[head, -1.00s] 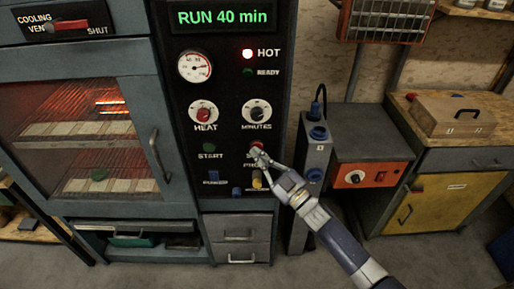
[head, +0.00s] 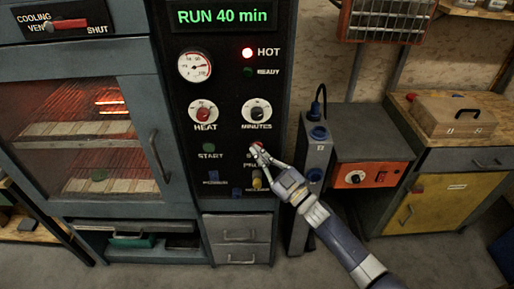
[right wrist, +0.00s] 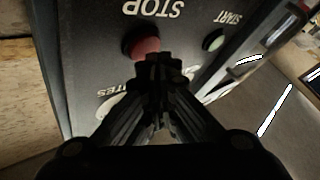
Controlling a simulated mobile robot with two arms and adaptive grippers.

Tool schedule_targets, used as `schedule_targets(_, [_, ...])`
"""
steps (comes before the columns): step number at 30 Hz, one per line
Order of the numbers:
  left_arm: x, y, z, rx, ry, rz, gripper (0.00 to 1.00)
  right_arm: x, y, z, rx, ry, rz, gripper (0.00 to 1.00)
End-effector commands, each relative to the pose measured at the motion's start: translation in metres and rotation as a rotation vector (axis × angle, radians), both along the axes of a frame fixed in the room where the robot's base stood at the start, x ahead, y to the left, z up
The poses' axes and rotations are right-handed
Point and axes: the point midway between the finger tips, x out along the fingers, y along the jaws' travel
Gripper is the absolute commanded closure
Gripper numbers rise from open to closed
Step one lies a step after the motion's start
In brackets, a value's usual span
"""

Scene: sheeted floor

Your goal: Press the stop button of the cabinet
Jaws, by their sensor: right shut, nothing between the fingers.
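The cabinet's dark control panel (head: 230,125) faces me, with a lit display (head: 226,17) reading "RUN 40 min". The red stop button (head: 257,147) sits on the panel's right side, partly hidden by my right gripper (head: 259,156). In the right wrist view, the red stop button (right wrist: 141,46) shows beside the word STOP, just beyond the tips of my right gripper (right wrist: 160,62). The gripper is shut and empty, its tips at or very close to the button's edge; I cannot tell whether they touch. My left gripper is not in view.
The green start button (head: 209,148) is left of the stop button. Heat (head: 203,113) and minutes (head: 257,112) knobs are above. A blue-capped grey post (head: 316,150) and an orange-fronted box (head: 371,175) stand to the right.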

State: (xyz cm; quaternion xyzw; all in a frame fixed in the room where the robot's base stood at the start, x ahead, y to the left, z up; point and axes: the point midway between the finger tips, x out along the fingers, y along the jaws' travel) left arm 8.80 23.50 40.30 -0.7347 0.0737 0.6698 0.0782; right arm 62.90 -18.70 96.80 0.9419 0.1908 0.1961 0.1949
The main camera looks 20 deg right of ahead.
Motion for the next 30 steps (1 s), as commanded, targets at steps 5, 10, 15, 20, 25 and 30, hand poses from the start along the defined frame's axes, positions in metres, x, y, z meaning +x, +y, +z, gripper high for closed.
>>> schedule_targets(5, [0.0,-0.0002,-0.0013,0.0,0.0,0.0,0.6,0.002,-0.0004,-0.0001,0.0,0.0,0.0,1.0])
schedule_targets(10, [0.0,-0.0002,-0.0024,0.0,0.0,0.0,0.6,0.0039,-0.001,-0.0002,0.0,0.0,0.0,1.0])
schedule_targets(15, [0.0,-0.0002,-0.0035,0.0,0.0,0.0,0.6,0.0058,-0.0015,-0.0003,0.0,0.0,0.0,1.0])
schedule_targets(20, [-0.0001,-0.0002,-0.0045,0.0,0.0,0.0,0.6,0.0078,-0.0021,-0.0003,0.0,0.0,0.0,1.0])
schedule_targets(25, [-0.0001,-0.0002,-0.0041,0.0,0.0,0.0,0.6,0.0076,-0.0023,0.0,0.0,0.0,0.0,1.0])
schedule_targets(30, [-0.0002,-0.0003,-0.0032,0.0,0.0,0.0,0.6,0.0066,-0.002,0.0003,0.001,0.001,0.0,1.0])
